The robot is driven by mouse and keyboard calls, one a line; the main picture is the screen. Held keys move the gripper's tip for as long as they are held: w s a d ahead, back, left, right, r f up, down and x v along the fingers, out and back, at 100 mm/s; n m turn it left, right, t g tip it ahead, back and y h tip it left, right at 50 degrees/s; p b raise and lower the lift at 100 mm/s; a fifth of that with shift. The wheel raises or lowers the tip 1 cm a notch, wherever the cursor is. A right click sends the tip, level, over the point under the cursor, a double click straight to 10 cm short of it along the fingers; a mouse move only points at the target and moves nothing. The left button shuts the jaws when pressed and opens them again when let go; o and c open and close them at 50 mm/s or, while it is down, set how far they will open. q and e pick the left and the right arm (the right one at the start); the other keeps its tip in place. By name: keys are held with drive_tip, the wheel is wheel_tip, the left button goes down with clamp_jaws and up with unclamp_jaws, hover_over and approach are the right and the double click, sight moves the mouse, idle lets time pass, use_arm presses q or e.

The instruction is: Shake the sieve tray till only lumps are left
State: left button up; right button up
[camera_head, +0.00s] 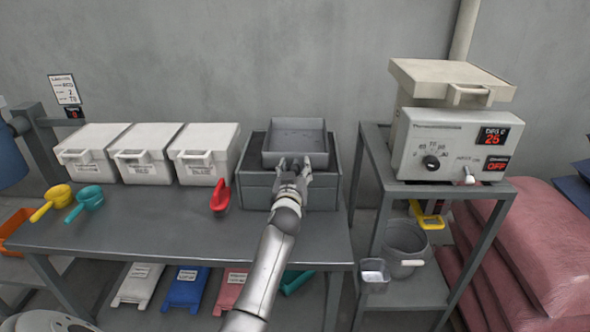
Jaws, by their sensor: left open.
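The sieve tray (296,136) is a grey square tray resting on top of a dark grey box (257,180) at the right end of the bench. No lumps or powder can be made out in it at this size. My left gripper (293,164) is open at the tray's front edge, with its fingers pointing at the front wall. I cannot tell whether the fingers touch the tray. My right gripper is not in view.
Three white lidded bins (146,153) line the bench's (150,232) back. Red (220,196), teal (86,199) and yellow (52,203) scoops lie on it. A heater unit (455,145) stands on the right-hand stand, above a bucket (405,243). The bench's front middle is clear.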

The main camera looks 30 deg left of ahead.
use_arm(q)
clamp_jaws()
drive_tip(key=s+a+p, duration=0.1)
drive_tip(key=a, duration=0.1)
drive_tip(key=s+a, duration=0.1)
drive_tip(key=shift+s+a+p, duration=0.2)
drive_tip(key=shift+a+p, duration=0.2)
drive_tip(key=shift+c, duration=0.2)
unclamp_jaws()
drive_tip(key=shift+o, duration=0.2)
drive_tip(key=shift+w+d, duration=0.1)
drive_tip(key=v, duration=1.2)
